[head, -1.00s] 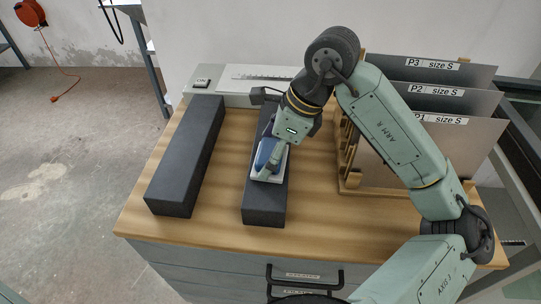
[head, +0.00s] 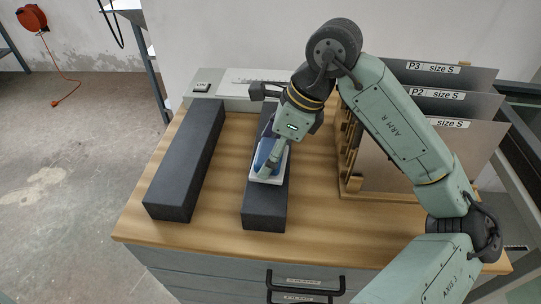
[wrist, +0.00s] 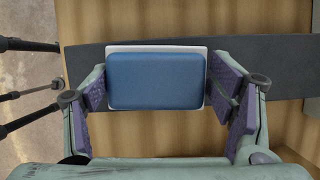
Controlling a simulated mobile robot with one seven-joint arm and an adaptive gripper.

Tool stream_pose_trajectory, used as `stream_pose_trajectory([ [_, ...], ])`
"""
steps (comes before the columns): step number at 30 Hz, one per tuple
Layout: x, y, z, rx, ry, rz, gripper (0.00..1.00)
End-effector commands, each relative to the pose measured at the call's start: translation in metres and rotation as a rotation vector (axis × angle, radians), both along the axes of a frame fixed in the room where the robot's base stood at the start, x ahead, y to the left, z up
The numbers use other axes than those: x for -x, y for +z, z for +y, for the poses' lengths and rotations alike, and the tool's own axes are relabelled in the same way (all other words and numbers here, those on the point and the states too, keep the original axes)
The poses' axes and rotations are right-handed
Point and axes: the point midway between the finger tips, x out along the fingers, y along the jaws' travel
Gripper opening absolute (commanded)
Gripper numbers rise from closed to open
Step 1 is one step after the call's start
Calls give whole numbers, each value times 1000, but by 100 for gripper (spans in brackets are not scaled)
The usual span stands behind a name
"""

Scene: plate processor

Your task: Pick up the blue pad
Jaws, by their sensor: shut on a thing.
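The blue pad (head: 262,153) is a rounded blue block on a thin white base. It is over the right dark grey bar (head: 265,211) on the wooden bench top. In the wrist view the blue pad (wrist: 155,80) lies flat across the bar, its white rim showing at the top and sides. My gripper (head: 270,160) points down at the pad, with one finger on each side of it. In the wrist view my gripper (wrist: 158,92) is shut on the pad's left and right sides. I cannot tell whether the white base touches the bar.
A second dark bar (head: 187,160) lies to the left. A wooden rack (head: 352,180) holding upright grey plates labelled P3 and P2 (head: 440,97) stands to the right. A grey panel with a scale (head: 232,82) is at the back. Bare wood (head: 225,170) lies between the bars.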

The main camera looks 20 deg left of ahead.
Motion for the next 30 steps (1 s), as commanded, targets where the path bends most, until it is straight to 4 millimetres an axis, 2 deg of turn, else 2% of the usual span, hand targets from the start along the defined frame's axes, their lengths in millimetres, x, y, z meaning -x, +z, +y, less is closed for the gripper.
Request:
stream_pose_trajectory([
  [4,-1,17,0,0,-2,-6,47],
  [5,1,18,-5,-1,-4,-5,47],
  [15,45,23,-79,-2,-9,-6,47],
  [21,69,29,-115,-3,-7,-3,47],
  [25,77,32,-129,-2,-5,-3,47],
  [30,82,34,-136,-3,-2,-3,47],
])
